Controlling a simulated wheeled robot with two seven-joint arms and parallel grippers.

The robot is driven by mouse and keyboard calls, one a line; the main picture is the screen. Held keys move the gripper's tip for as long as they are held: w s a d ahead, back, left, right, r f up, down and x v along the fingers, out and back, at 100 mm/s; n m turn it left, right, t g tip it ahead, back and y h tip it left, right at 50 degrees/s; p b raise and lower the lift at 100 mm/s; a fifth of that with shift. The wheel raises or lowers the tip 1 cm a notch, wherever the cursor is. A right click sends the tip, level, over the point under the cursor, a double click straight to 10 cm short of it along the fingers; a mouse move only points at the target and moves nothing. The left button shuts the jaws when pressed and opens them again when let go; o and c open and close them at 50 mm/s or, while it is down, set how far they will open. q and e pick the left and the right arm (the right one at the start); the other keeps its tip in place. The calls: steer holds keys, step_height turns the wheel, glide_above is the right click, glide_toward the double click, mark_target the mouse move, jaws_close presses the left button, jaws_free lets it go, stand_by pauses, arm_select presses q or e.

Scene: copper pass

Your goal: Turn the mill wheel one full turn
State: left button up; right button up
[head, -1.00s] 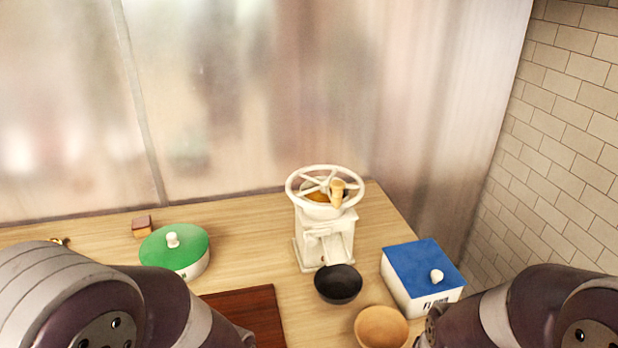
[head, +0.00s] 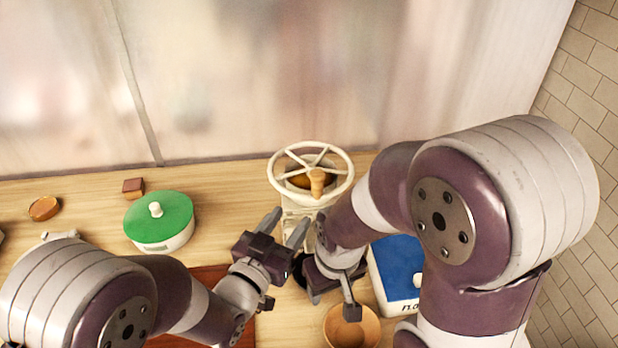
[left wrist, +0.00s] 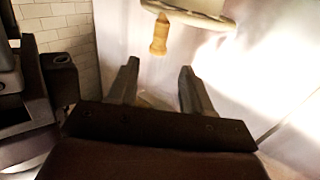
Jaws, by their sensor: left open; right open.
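The mill (head: 298,208) is cream-white and stands on the wooden counter, with a spoked wheel (head: 346,172) lying flat on top. A wooden handle (head: 317,181) sits on the wheel's front part; it also shows in the left wrist view (left wrist: 160,36), beyond my fingers. My left gripper (head: 284,228) is open and empty, in front of the mill and apart from the handle. My right gripper (head: 330,300) is open, lower and to the right, over the counter near the wooden bowl. My right arm hides part of the mill's body.
A green-lidded pot (head: 158,220) stands left of the mill. A blue-lidded flour box (head: 397,262) and a wooden bowl (head: 368,326) are at the right, partly behind my right arm. A reddish board (head: 207,273) lies in front. A small brown block (head: 133,187) sits at the back left.

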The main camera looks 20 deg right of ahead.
mark_target(315, 186)
arm_select(q)
steer(key=p+x, duration=0.3)
steer(key=x, duration=0.7)
steer(key=shift+w+d+f+p, duration=0.1)
steer(key=shift+w+d+p, duration=0.1)
steer(key=shift+d+p, duration=0.15)
steer(key=shift+w+d, duration=0.2)
steer(key=shift+d, duration=0.05)
steer(key=shift+w+d, duration=0.2)
steer(key=shift+d, duration=0.05)
steer(key=shift+w+d+f, duration=0.15)
steer(key=shift+w+d, duration=0.1)
steer(key=shift+c, duration=0.3)
steer(key=shift+a, duration=0.1)
jaws_close()
